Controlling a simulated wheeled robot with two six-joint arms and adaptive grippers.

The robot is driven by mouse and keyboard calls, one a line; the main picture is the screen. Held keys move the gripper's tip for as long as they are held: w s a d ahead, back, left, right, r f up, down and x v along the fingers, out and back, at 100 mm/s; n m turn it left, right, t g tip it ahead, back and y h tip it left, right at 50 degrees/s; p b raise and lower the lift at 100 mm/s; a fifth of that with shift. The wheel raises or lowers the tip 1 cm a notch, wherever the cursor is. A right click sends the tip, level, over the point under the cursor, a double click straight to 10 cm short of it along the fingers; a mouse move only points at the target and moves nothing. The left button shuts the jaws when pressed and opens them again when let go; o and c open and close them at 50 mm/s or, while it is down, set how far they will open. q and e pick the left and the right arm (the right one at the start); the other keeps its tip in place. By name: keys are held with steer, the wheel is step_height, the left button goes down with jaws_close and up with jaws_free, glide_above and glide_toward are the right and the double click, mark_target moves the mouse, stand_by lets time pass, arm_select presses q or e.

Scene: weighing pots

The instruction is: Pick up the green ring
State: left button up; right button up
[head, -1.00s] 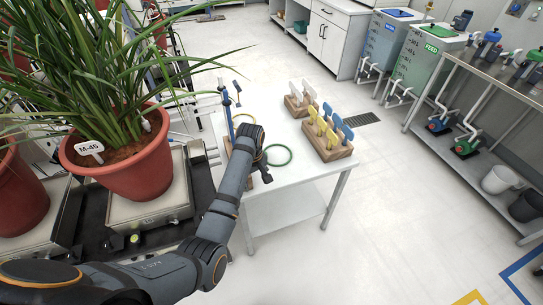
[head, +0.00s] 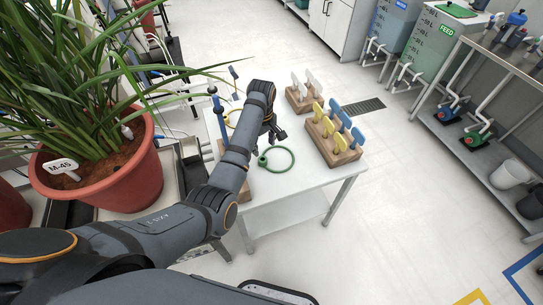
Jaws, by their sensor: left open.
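The green ring (head: 278,171) lies flat on the white table, with a small green knob on its left side. My left gripper (head: 274,138) is open, just beyond the ring's far side as seen in the head view, and appears to be above the table. Nothing shows between its fingers. I cannot tell its exact height. My left arm comes in from the lower left and partly covers a yellow ring (head: 229,118) on the table. My right gripper is not in view.
The white table (head: 300,190) also holds a wooden rack (head: 346,156) with yellow and blue tags and a smaller rack (head: 295,103) with white tags. A blue post (head: 217,113) stands left of my arm. A potted plant (head: 110,180) stands at the left.

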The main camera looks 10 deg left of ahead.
mark_target(264, 159)
arm_select(q)
step_height(264, 159, down, 4)
steer(key=shift+r, duration=0.1)
steer(key=shift+w, duration=0.1)
step_height(264, 159, down, 5)
steer(key=shift+a+r, duration=0.1)
steer(key=shift+r, duration=0.1)
steer(key=shift+f, duration=0.3)
steer(key=shift+c, duration=0.7)
steer(key=c, duration=0.8)
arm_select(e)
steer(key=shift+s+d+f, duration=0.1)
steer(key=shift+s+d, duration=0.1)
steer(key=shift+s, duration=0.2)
